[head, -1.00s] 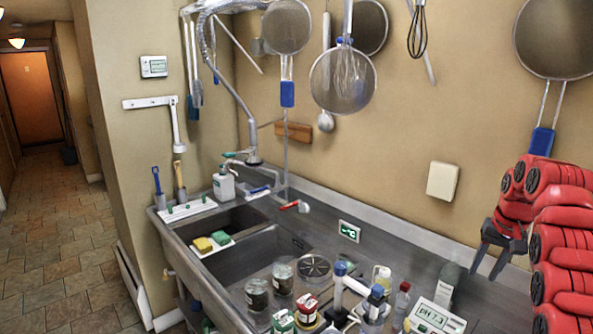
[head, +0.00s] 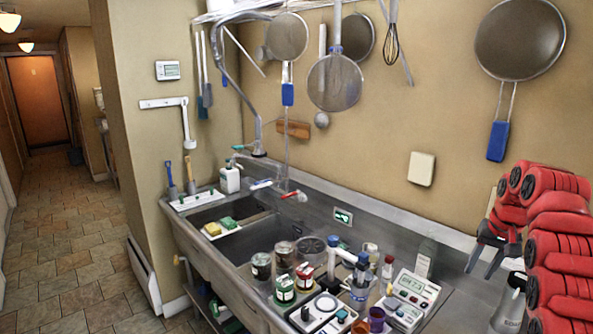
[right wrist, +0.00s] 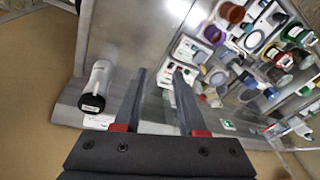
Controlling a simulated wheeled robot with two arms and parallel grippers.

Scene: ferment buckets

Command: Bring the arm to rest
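My right arm is red and folded at the right edge of the head view. Its dark right gripper (head: 480,270) points down, in front of the wall and the back edge of the steel counter. The right wrist view shows the gripper (right wrist: 160,72) with its two fingers apart and nothing between them. The counter lies below the fingers in that view. My left arm and left gripper are not in view.
A pH meter (head: 409,296), a stirrer plate (head: 322,313) and several jars crowd the counter (head: 450,300). A grey bottle (head: 512,305) stands near my right arm; it also shows in the wrist view (right wrist: 97,87). A large strainer (head: 520,40) hangs above.

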